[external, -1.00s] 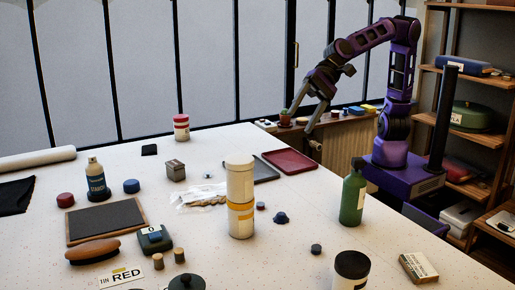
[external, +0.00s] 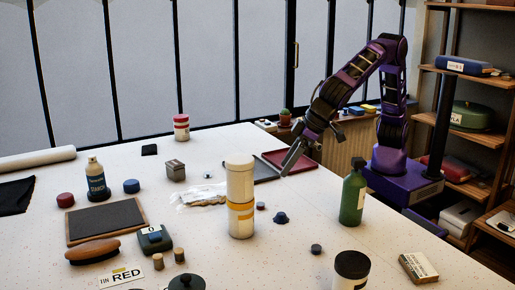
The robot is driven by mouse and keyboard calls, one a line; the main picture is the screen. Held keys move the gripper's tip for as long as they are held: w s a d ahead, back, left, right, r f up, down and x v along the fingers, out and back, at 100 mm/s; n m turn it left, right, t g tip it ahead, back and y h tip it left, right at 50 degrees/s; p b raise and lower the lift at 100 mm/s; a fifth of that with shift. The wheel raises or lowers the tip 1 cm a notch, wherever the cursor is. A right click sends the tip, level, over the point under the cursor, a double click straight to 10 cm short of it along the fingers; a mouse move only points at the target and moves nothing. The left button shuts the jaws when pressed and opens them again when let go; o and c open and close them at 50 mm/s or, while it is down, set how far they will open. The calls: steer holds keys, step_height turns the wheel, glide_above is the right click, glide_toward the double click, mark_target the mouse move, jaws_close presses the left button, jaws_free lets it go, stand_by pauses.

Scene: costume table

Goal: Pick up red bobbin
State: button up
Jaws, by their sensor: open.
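Two red things could be the red bobbin; I cannot tell which from this view. One is a short dark red cylinder (external: 65,200) at the left, beside the spray bottle. The other is a taller red-and-white cylinder (external: 181,128) standing near the table's back edge. My gripper (external: 290,164) is open and appears empty. It points down and left, in front of the red tray at the table's right side, well to the right of both red things. Its height above the table is hard to judge.
A tall white-and-yellow container stack (external: 240,190) stands mid-table, left of my gripper. A green bottle (external: 353,195) stands to its right. A dark red tray (external: 298,158) and dark tray (external: 264,172) lie nearby.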

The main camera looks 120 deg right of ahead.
glide_toward(259, 208)
steer(key=shift+d+f, duration=0.5)
steer(key=shift+d, duration=0.35)
steer(key=shift+a+b+x, duration=0.15)
steer(key=shift+b+x, duration=0.1)
steer(key=shift+x, duration=1.1)
steer(key=shift+a+b+x, duration=0.1)
steer(key=shift+b+x, duration=0.1)
steer(key=shift+x, duration=1.2)
steer(key=shift+s, duration=0.1)
jaws_close()
